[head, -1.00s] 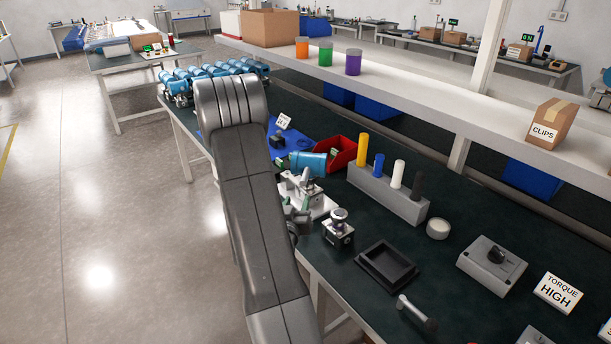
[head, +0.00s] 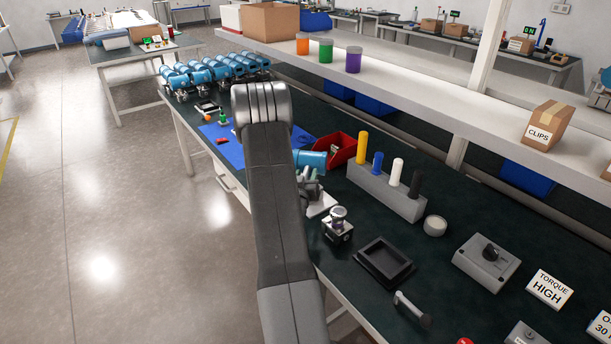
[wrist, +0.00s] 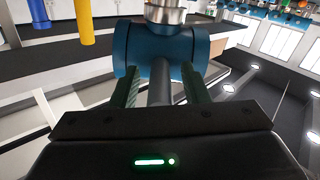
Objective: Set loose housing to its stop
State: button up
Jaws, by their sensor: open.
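A blue housing (head: 311,160) with a round body sits on the bench, left of the red bin, just above a pale fixture (head: 322,206) in the head view. In the wrist view the blue housing (wrist: 160,50) fills the top middle, with a metal collar above and a dark grey stem below it. My gripper (wrist: 160,82) is open, its two green-lined fingers on either side of the stem, tips close to the blue body. I cannot tell whether they touch it. My arm hides much of the fixture and gripper in the head view.
A row of blue housings (head: 215,70) stands at the bench's far end. A red bin (head: 342,150), a grey block with coloured pegs (head: 385,192), a small metal device (head: 338,225) and a black tray (head: 384,263) stand nearby. A shelf (head: 420,85) runs along the back.

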grip_shut()
jog(key=shift+f, duration=0.1)
jog(key=d+n+y+b, duration=0.1)
jog(key=b, duration=0.2)
jog(key=shift+f+y+b, duration=0.15)
jog(key=shift+y+b, duration=0.25)
jog(key=n+y+b, duration=0.1)
jog(key=b, duration=0.1)
jog(key=d+y+b, duration=0.1)
jog(key=shift+n+t+y+b, duration=0.3)
jog(key=shift+n+b, duration=0.1)
jog(key=shift+d+r+y+b, duration=0.1)
jog(key=shift+r+y+b, duration=0.2)
jog(key=shift+r, duration=0.05)
grip_release()
